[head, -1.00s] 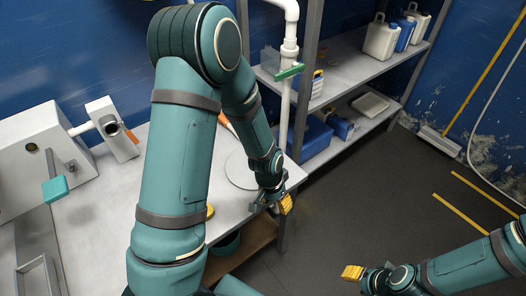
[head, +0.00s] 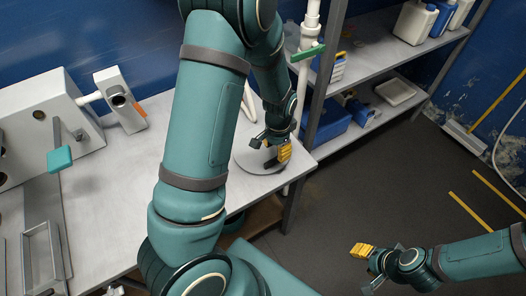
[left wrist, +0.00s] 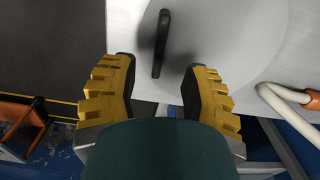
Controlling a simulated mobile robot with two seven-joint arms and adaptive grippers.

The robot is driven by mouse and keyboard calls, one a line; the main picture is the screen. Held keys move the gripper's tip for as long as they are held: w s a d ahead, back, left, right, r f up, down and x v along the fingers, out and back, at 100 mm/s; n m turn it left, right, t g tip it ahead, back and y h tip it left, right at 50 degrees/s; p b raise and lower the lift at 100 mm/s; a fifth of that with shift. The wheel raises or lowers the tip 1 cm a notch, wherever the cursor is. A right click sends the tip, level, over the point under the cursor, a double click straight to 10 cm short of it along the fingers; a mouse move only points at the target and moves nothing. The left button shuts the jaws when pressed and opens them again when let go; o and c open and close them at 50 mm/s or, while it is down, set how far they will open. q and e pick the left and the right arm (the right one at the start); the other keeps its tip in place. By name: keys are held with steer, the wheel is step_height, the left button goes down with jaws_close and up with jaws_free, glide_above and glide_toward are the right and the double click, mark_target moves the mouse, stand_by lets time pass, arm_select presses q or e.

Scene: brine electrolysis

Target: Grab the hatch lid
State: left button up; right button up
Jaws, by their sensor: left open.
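The hatch lid (head: 246,161) is a flat, round grey disc lying on the light table near its right end. In the left wrist view the lid (left wrist: 225,40) fills the upper right, and its black bar handle (left wrist: 161,43) stands up. My left gripper (head: 276,155) is open above the lid. In the left wrist view its two yellow-backed fingers (left wrist: 160,78) are apart, with the handle ahead of and between them, not gripped. My right gripper (head: 364,257) is at the lower right over the floor; whether it is open is unclear.
A white pipe (head: 303,75) with a green lever (head: 307,52) rises just behind the lid. A shelf (head: 385,55) with jugs and blue bins stands to the right. A grey machine (head: 45,125) with a teal-handled lever sits at the left. The table's middle is mostly clear.

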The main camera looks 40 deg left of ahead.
mark_target(275, 158)
arm_select(q)
steer(key=f+b, duration=0.1)
steer(key=f, duration=0.4)
steer(key=shift+s+f+b, duration=0.1)
steer(key=shift+s+b, duration=0.1)
steer(key=shift+b, duration=0.15)
jaws_close()
